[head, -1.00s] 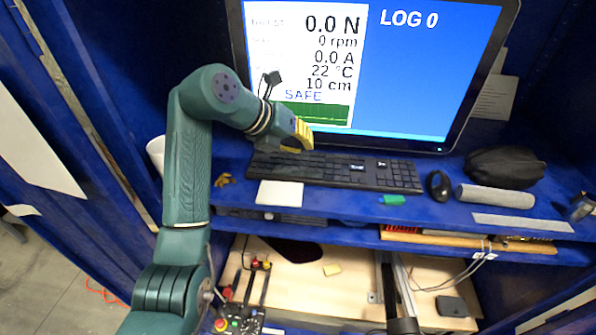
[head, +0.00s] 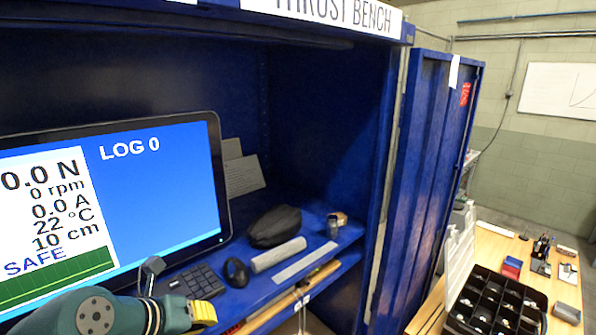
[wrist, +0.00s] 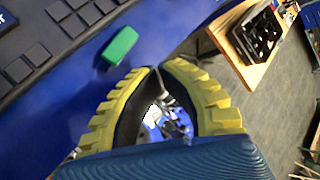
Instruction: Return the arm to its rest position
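In the head view, my gripper (head: 203,312) shows only as a yellow-fingered end at the bottom, in front of the keyboard's right end and the desk edge. The wrist view shows its two ribbed yellow and black fingers (wrist: 160,68) bowed outward, their tips almost meeting. No object is visible held between them. The keyboard (head: 195,281) lies on the blue desk below the monitor; its keys also show at the upper left of the wrist view (wrist: 60,28). A green block (wrist: 120,46) lies on the desk beyond the left finger, apart from it.
The monitor (head: 160,185) reads SAFE and LOG 0. A mouse (head: 236,272), grey cylinder (head: 278,254), black pouch (head: 274,226) and small can (head: 337,222) sit to the right. A blue door (head: 425,170) stands beyond. A wooden table (head: 490,250) holds a black compartment box (head: 497,303).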

